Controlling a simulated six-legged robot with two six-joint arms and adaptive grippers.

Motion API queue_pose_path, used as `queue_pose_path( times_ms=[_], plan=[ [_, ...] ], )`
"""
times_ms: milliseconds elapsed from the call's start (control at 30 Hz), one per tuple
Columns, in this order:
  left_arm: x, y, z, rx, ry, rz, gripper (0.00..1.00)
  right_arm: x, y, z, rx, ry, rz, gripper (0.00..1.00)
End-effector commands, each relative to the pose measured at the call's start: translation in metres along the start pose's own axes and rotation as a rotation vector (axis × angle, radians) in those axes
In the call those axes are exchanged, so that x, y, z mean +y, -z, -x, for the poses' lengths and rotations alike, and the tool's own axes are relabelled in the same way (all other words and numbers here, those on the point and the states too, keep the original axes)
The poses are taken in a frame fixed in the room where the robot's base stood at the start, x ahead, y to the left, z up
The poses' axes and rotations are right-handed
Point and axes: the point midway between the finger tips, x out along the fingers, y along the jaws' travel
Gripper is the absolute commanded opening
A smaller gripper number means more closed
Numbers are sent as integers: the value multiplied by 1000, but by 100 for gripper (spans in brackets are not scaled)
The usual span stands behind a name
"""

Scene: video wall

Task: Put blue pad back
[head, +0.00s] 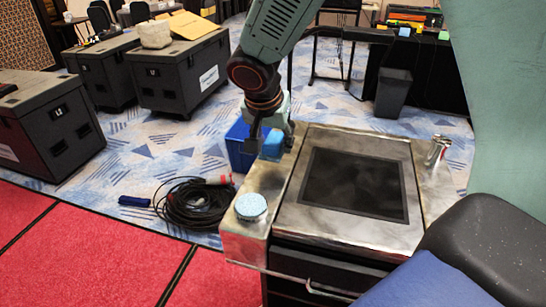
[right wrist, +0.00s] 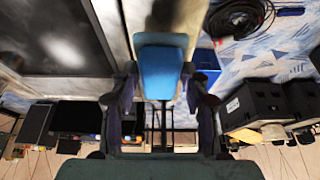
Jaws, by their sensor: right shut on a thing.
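The blue pad (head: 272,146) shows in the head view at the left back part of a metal-topped cart (head: 325,228). My right gripper (head: 262,136) comes down from above and is shut on it. In the right wrist view the blue pad (right wrist: 163,72) sits between the two dark fingers of my right gripper (right wrist: 160,82), over the metal edge strip. I cannot tell whether the pad touches the cart top. My left gripper is not in view.
A speckled light-blue round piece (head: 251,207) sits on the cart's front left corner. A silver cylinder (head: 437,150) stands at the back right. A dark panel (head: 352,184) fills the middle. Coiled black cable (head: 195,204) and a blue bin (head: 239,146) are left of the cart.

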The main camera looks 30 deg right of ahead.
Motion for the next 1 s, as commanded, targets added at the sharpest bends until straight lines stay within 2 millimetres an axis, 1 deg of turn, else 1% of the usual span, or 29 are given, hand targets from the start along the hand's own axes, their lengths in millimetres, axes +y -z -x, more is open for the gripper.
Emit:
queue_pose_path(
  times_ms=[300,400,600,767,800,1000],
  plan=[
    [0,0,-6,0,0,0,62,-1,-14,-35,0,0,3,17],
    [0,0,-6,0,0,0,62,-2,-15,-38,1,2,4,17],
    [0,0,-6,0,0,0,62,-2,-15,-37,1,2,3,17],
    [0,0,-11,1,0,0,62,-2,-16,-40,1,2,3,17],
    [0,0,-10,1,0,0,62,-2,-16,-40,1,2,3,49],
    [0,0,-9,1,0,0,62,-2,-16,-39,1,2,3,66]
  ],
)
